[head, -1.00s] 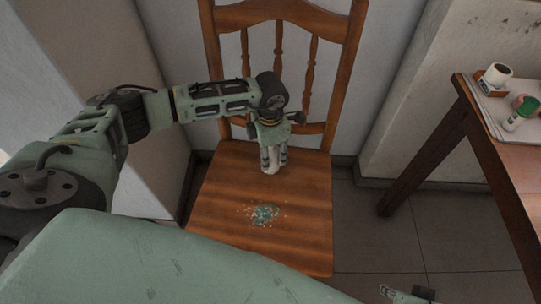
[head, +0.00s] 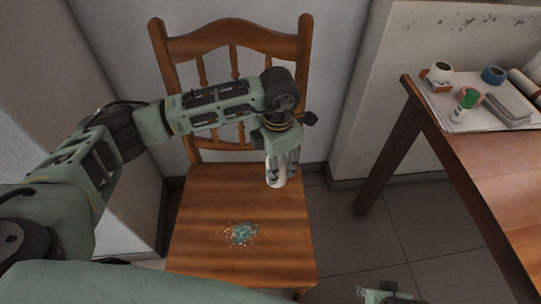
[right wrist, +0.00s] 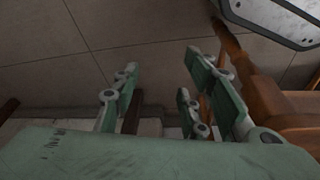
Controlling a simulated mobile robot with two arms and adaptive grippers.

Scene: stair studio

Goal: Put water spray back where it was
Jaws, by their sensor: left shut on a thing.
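My left gripper (head: 281,160) points down over the back right part of the chair seat, shut on the water spray (head: 276,181). Only the pale lower part of the spray shows between and below the fingers; its top is hidden. It looks upright, and I cannot tell whether it touches the seat. The wooden chair (head: 190,205) stands against the wall, with a patch of blue-green and pale crumbs (head: 242,234) on its seat. My right gripper (head: 388,294) is low at the bottom edge. In the right wrist view its fingers (right wrist: 165,75) are apart with nothing between them.
A wooden table (head: 480,165) stands at the right. Tiled floor (head: 405,225) lies free between chair and table.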

